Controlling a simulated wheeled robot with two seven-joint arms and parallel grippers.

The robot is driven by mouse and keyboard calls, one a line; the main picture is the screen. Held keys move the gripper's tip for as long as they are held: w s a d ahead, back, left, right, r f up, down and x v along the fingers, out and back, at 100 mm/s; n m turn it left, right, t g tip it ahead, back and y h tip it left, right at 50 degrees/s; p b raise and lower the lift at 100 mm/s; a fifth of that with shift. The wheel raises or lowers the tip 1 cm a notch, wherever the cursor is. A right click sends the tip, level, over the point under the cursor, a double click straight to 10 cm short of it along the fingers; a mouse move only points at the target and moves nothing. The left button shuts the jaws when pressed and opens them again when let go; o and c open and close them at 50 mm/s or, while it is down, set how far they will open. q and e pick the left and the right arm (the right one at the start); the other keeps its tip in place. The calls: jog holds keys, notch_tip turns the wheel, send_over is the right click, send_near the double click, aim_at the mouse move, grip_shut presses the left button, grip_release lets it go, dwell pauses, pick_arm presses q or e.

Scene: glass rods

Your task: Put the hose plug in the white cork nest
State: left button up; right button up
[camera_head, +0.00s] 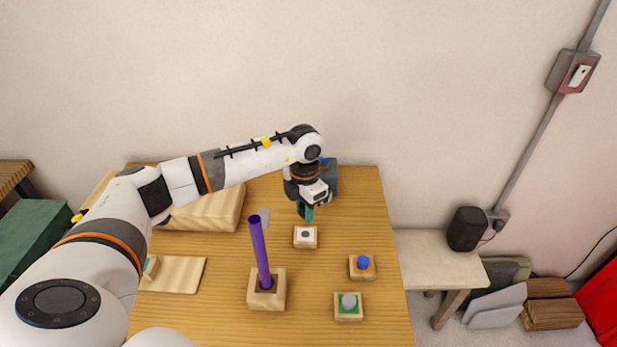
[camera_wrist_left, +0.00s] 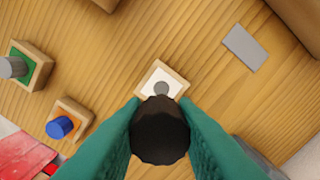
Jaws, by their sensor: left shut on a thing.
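The white cork nest (camera_head: 297,243) is a small wooden block with a white top and a dark round hole. It sits on the table below my left gripper (camera_head: 307,211), and also shows in the left wrist view (camera_wrist_left: 151,74). My left gripper's teal fingers are shut on a dark, round, ribbed plug (camera_wrist_left: 159,132), which I take to be the hose plug. In the left wrist view the plug appears just beside the nest and overlaps its lower edge. It looks held above the nest, apart from it. The plug's lower end is hidden. My right gripper is not in view.
A wooden block holds a tall purple rod (camera_head: 260,252). Nests with a blue plug (camera_head: 363,263) and a grey plug (camera_head: 348,302) stand at the right. A grey flat plate (camera_wrist_left: 245,47) lies near the nest. A blue-grey object (camera_head: 331,178) is behind the gripper.

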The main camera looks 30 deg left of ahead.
aim_at(305, 227)
pick_arm(q)
jog(key=shift+w+f, duration=0.15)
jog(key=shift+f, duration=0.5)
jog(key=shift+w+f, duration=0.1)
jog(key=shift+f, duration=0.15)
jog(key=shift+f+b, duration=0.35)
jog(key=shift+s+f, duration=0.25)
jog(key=shift+f, duration=0.05)
notch_tip(305, 227, down, 3)
jog(key=shift+w+r+b, duration=0.1)
jog(key=shift+b, duration=1.05)
jog(key=shift+f+b, duration=0.4)
jog(key=shift+f, duration=0.25)
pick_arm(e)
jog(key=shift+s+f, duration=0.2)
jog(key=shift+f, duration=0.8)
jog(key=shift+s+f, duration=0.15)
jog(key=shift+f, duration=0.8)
pick_arm(q)
jog(key=shift+f, duration=0.1)
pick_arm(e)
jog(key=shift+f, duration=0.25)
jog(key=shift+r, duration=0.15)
